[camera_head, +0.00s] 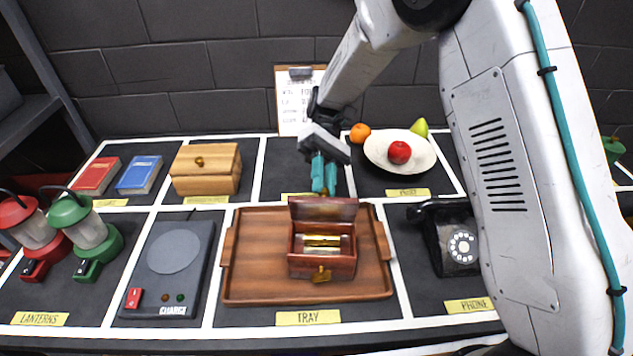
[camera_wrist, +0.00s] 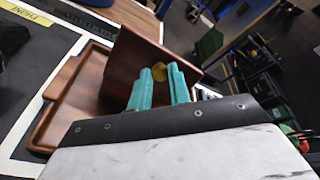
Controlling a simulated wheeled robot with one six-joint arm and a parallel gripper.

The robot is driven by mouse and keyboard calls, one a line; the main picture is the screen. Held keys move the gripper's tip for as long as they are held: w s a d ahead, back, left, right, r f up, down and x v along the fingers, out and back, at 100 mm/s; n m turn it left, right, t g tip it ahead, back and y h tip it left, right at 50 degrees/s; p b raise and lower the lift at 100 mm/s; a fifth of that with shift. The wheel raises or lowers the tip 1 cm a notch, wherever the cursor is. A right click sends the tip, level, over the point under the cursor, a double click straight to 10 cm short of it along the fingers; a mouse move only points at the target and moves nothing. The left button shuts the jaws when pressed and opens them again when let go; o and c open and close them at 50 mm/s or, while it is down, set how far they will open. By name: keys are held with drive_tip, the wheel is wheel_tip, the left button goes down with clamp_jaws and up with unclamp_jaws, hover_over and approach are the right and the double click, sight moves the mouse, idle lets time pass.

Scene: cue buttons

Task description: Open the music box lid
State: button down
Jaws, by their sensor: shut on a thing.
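The music box (camera_head: 322,266) is a small reddish-brown wooden box on the wooden tray (camera_head: 255,290). Its lid (camera_head: 323,209) stands raised at the back, and brass parts show inside the box. My gripper (camera_head: 324,190) has teal fingers and is at the top edge of the raised lid. In the wrist view the lid (camera_wrist: 128,62) is a tilted brown panel, and a brass knob (camera_wrist: 158,72) sits between the teal fingertips (camera_wrist: 161,73). The fingers are shut on this knob. A brass clasp (camera_head: 321,275) shows on the box front.
Left of the tray are a grey charger (camera_head: 170,270), lanterns (camera_head: 90,235), books (camera_head: 139,175) and a wooden box (camera_head: 206,168). A white plate (camera_head: 420,160) with fruit stands behind right, and a black phone (camera_head: 445,240) is right. A clipboard (camera_head: 295,100) leans on the wall.

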idle(0.4)
drive_tip(key=c, duration=1.3)
unclamp_jaws()
drive_tip(key=s+d+r, duration=0.2)
drive_tip(key=s, duration=0.5)
drive_tip(key=s+d+r, duration=0.2)
drive_tip(key=s+r, duration=0.1)
drive_tip(key=s, duration=0.5)
drive_tip(key=shift+s+d, duration=0.15)
drive_tip(key=shift+d, duration=0.1)
